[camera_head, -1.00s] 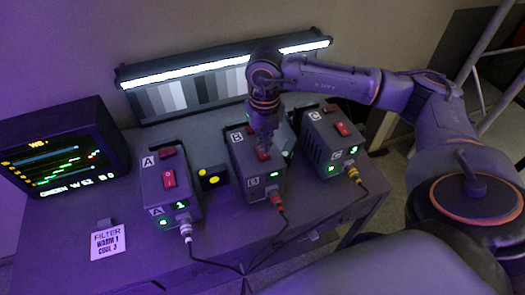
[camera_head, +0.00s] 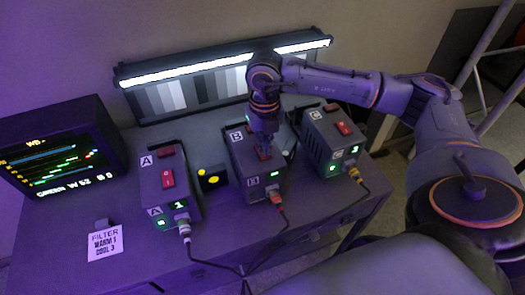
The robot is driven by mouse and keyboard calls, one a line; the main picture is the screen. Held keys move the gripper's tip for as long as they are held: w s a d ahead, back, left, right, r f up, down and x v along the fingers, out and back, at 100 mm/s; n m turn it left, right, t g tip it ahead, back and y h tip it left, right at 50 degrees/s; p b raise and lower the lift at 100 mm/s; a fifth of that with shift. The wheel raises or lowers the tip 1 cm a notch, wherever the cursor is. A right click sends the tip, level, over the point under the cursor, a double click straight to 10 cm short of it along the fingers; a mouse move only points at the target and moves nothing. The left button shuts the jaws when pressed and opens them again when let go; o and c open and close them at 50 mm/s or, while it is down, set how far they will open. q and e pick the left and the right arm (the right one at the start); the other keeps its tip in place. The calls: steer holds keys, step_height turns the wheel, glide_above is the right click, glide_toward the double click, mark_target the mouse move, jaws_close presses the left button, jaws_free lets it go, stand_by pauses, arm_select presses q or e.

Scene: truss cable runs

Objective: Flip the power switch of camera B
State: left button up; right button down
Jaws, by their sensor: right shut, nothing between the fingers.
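Camera B (camera_head: 245,170) is the middle of three grey boxes on the desk, marked with a "B" label (camera_head: 237,136). A small green display is lit on its front, and a cable with a red plug (camera_head: 277,197) runs from it. My right gripper (camera_head: 264,153) is shut and points down at the top of camera B, at its red power switch. The gripper covers most of that switch, so its position cannot be told. Whether the fingertips touch it is unclear. My left gripper is not in view.
Camera A (camera_head: 168,195) stands to the left and camera C (camera_head: 331,143) close to the right, each with a red switch. A black-yellow block (camera_head: 211,178) lies between A and B. A monitor (camera_head: 60,150), a filter card (camera_head: 105,240) and a lit grey-scale chart (camera_head: 200,88) surround them.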

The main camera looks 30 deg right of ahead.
steer(key=shift+f, duration=0.3)
steer(key=shift+r+p, duration=1.85)
steer(key=shift+r, duration=1.75)
steer(key=shift+f, duration=0.1)
